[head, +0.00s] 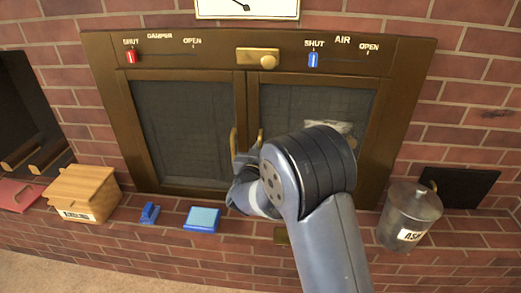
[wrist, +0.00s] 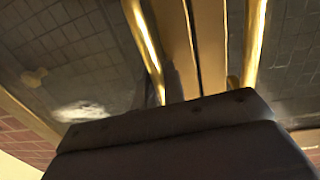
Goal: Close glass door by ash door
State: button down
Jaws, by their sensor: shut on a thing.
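The right glass door (head: 312,108) is on the side of the black ash door (head: 465,187). It lies flush, or nearly so, with its frame and the left glass door (head: 183,125). A pale object shows behind its glass. My gripper (head: 243,162) is at the brass handles low on the middle stiles and appears shut on the right door's handle (head: 261,136). In the wrist view that handle (wrist: 147,45) runs down behind my gripper's dark body, and the other handle (wrist: 255,45) stands apart from it.
A metal ash bucket (head: 410,215) stands on the brick ledge before the ash door. A wooden box (head: 82,192), a small blue object (head: 150,213) and a blue block (head: 203,219) sit left. The damper slider (head: 131,57) and air slider (head: 313,60) are both at SHUT.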

jog(key=shift+w+r, duration=0.15)
jog(key=shift+w, duration=0.05)
jog(key=c, duration=1.6)
grip_release()
jog(key=shift+w, duration=0.1)
jog(key=s, duration=0.3)
jog(key=s+a+p, duration=0.1)
jog(key=s, duration=0.3)
jog(key=s+p, duration=0.1)
jog(key=s, duration=0.2)
jog(key=shift+s+a, duration=0.2)
jog(key=shift+s, duration=0.2)
